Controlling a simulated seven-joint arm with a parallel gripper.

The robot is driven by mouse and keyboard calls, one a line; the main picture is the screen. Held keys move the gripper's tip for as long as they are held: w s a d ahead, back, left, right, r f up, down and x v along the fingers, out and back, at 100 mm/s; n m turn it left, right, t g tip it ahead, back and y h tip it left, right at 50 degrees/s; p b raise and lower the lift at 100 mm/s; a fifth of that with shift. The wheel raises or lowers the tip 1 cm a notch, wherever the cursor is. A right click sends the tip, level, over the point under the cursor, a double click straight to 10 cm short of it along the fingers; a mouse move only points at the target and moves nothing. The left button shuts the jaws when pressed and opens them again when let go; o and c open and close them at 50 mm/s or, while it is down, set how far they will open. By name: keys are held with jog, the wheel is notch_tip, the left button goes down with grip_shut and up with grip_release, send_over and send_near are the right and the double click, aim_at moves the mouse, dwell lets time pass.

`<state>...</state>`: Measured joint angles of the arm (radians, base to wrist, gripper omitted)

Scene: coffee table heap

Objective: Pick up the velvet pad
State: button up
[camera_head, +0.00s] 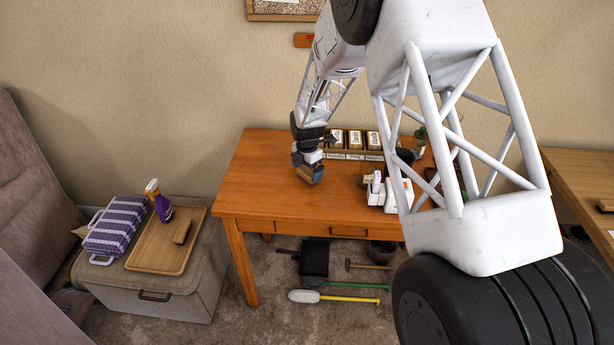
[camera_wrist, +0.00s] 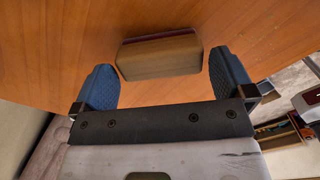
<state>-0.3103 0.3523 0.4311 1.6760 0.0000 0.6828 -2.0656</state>
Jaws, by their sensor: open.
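The velvet pad (camera_wrist: 160,57) is a wooden block with a thin dark red strip along its far edge. In the wrist view it lies on the orange-brown wooden table, between and slightly ahead of my two blue fingers. My gripper (camera_head: 311,175) is open, pointing down over the left part of the table. In the head view only a small brown part of the pad (camera_head: 304,173) shows, mostly hidden by my fingers.
Labelled boxes (camera_head: 354,143) stand at the table's (camera_head: 259,181) back. White containers (camera_head: 376,190) stand to the right of my gripper. At left, a wooden tray (camera_head: 151,252) on a grey ottoman holds a spray bottle (camera_head: 159,203) and a brown block (camera_head: 182,231). The table's left part is clear.

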jog(key=shift+f, duration=0.95)
jog(key=c, duration=0.7)
jog(key=shift+c, duration=0.2)
jog(key=shift+r, duration=0.2)
jog(key=shift+r, duration=0.55)
notch_tip(320, 180, up, 2)
jog(key=shift+r, duration=0.1)
jog(key=s+d, duration=0.1)
jog(key=s, duration=0.4)
jog(key=s+d+r, duration=0.1)
jog(key=s+d, duration=0.1)
jog(key=s, duration=0.3)
jog(key=s+d, duration=0.1)
jog(key=s, duration=0.4)
jog(key=shift+s+d+r, duration=0.1)
jog(key=shift+d+r, duration=0.05)
jog(key=shift+d, duration=0.25)
